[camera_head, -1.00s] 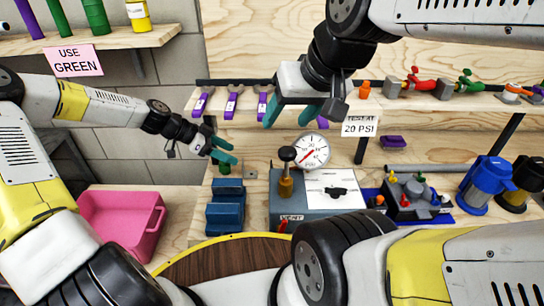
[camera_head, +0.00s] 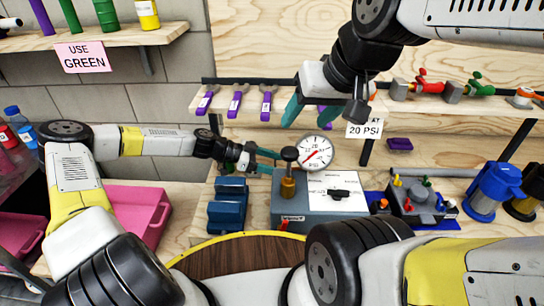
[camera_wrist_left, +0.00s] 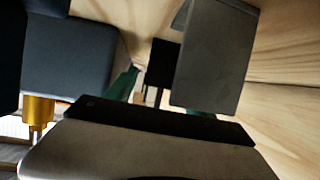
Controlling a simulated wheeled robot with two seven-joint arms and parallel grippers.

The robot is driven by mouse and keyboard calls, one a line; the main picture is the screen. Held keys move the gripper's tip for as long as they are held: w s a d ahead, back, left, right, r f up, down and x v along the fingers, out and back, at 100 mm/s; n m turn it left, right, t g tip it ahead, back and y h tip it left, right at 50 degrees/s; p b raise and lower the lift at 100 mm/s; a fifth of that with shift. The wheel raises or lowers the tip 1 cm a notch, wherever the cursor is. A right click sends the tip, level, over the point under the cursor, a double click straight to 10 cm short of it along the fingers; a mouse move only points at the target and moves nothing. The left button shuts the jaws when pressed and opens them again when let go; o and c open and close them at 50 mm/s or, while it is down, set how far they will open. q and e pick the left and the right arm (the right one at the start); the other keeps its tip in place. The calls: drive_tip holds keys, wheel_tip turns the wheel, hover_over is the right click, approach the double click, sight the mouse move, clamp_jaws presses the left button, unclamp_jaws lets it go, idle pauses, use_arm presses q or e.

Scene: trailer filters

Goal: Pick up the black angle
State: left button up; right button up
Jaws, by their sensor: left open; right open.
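I cannot tell for sure which thing is the black angle. A small black piece (camera_head: 339,193) lies on the white sheet on the grey-blue VENT box, apart from both grippers. My left gripper (camera_head: 266,160) is open, just left of the black-knobbed brass fitting (camera_head: 288,186) and the round gauge (camera_head: 317,153). In the left wrist view, teal finger parts show around the open middle, with a black square shape (camera_wrist_left: 162,63) beyond and brass (camera_wrist_left: 38,111) at left. My right gripper (camera_head: 308,112) is open and empty, in front of the shelf.
Purple-handled tools (camera_head: 236,102) hang along the shelf, with red and green valves (camera_head: 425,88) to the right. Blue blocks (camera_head: 228,205) stand below my left gripper.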

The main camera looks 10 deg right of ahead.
use_arm(q)
drive_tip(key=x, duration=0.3)
drive_tip(key=shift+s, duration=0.1)
clamp_jaws()
drive_tip(key=shift+r, duration=0.1)
